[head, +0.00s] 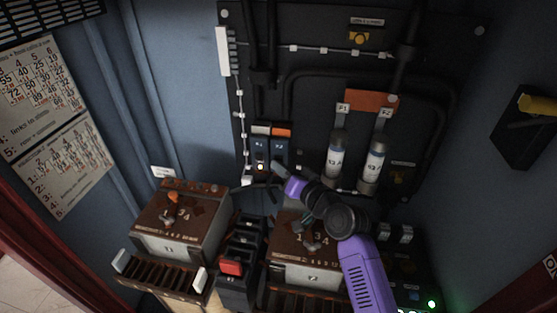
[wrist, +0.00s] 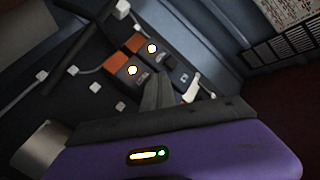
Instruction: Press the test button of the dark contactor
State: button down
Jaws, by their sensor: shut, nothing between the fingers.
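Two small dark contactors sit side by side on the black panel, the left one (head: 260,147) and the right one (head: 279,148). The left has a pale top and a lit yellow spot low on its front; the right has an orange top. In the wrist view the two contactor blocks (wrist: 142,61) each show a bright spot and an orange-brown end. Which one counts as dark I cannot tell. The fingers (wrist: 165,90) point towards the blocks; contact is unclear.
Two grey cylinders (head: 337,155) stand right of the contactors. Brown-topped boxes (head: 180,212) with small levers lie below, with a red-buttoned block (head: 231,267) between them. A yellow-handled switch (head: 537,104) is on the right wall. A pale cable runs left of the contactors.

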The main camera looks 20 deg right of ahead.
jog(key=shift+s+a, duration=0.3)
jog(key=shift+s, duration=0.2)
jog(key=shift+s+a+p, duration=0.1)
jog(key=shift+p, duration=0.2)
jog(key=s+a, duration=0.1)
jog(key=s+p, duration=0.1)
jog(key=s+a+p, duration=0.1)
jog(key=s, duration=0.1)
jog(key=shift+a, duration=0.35)
jog(key=shift+d, duration=0.1)
dwell(0.3)
